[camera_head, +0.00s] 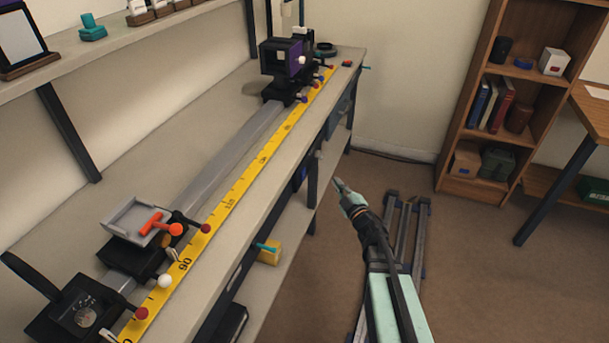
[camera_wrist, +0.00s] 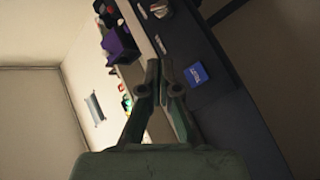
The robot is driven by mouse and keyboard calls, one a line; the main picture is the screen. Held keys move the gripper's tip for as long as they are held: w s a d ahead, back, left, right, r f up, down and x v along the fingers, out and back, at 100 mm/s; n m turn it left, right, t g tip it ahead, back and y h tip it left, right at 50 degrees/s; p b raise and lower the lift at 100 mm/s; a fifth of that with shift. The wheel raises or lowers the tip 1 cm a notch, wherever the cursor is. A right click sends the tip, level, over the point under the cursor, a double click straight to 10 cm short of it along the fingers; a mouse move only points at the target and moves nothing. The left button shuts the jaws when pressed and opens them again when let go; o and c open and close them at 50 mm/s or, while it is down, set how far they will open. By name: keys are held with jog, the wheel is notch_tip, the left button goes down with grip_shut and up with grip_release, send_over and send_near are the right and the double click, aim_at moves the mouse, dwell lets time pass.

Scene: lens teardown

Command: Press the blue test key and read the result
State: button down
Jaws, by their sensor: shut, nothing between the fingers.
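A blue square key (camera_wrist: 197,74) with small pale marks sits on the dark front face of the bench in the wrist view. In the head view a small blue patch under the bench edge (camera_head: 301,172) may be the same key; most of it is hidden. My gripper (camera_head: 339,182) is off the bench's front side, below the top, pointing toward the bench. In the wrist view its fingers (camera_wrist: 160,70) are together and empty, with the key to the right of the fingertips and apart from them. I see no readable result.
The bench top carries a grey rail, a yellow scale (camera_head: 225,205), an orange-handled holder (camera_head: 150,222) and a purple-sided unit (camera_head: 290,56). A yellow block (camera_head: 269,253) sits on the lower shelf. A bookcase (camera_head: 500,100) stands at the right.

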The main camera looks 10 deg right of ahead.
aim_at(303, 174)
jog(key=w+a+b, duration=0.2)
jog(key=w+a, duration=0.2)
jog(key=a, duration=0.3)
jog(key=shift+a+b, duration=0.25)
jog(key=shift+b, duration=0.1)
jog(key=shift+a, duration=0.1)
dwell(1.3)
jog(key=shift+w+a, duration=0.2)
jog(key=shift+a, duration=0.05)
jog(key=shift+w+a+b, duration=0.2)
jog(key=shift+a+b, duration=0.15)
jog(key=shift+b, duration=0.1)
dwell(0.8)
jog(key=shift+s+d+p, duration=0.3)
jog(key=shift+s+d, duration=0.1)
jog(key=shift+d, duration=0.3)
jog(key=shift+d, duration=0.1)
